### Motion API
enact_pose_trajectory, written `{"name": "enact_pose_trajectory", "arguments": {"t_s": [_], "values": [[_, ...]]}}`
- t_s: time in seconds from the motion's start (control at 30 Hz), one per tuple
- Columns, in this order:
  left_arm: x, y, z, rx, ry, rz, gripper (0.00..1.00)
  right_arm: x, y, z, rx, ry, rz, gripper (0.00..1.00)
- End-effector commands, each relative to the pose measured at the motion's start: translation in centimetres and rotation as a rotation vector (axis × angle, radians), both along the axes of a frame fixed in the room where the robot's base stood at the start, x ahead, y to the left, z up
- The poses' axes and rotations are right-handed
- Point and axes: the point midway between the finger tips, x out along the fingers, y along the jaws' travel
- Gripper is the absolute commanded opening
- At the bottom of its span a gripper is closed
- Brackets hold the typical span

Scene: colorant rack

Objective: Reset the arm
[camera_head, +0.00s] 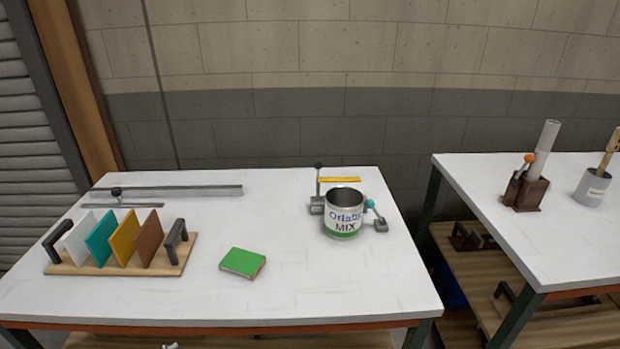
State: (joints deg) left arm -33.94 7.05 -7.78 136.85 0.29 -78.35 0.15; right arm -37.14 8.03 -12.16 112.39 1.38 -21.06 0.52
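Neither of my grippers shows in the head view, and no arm can be made out. A wooden rack (75,269) with dark end handles stands at the left of the white table (330,295). It holds upright plates: a white plate (80,239), a teal plate (101,238), a yellow plate (124,238) and a brown plate (150,240). A green block (243,262) lies flat on the table right of the rack. A grey can marked MIX (344,213) stands upright near the table's right side, with a small lever fixture (377,216) beside it.
A metal rail (190,191) lies along the back left. A post (318,190) with a yellow bar (339,179) stands behind the can. A second table (545,240) at right bears a brown holder (526,190) and a grey cup (591,188). The front table area is clear.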

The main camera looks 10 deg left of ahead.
Motion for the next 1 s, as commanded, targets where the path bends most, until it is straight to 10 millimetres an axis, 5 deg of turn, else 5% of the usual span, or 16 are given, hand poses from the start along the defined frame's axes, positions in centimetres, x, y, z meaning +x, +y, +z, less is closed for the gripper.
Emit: {"name": "enact_pose_trajectory", "arguments": {"t_s": [0.3,0.6,1.0], "values": [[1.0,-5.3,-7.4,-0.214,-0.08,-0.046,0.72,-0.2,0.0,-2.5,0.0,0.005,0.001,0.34],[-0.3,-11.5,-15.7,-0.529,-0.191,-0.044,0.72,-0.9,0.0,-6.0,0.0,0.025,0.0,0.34],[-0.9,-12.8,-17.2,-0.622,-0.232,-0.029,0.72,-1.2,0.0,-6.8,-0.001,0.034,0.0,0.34]]}}
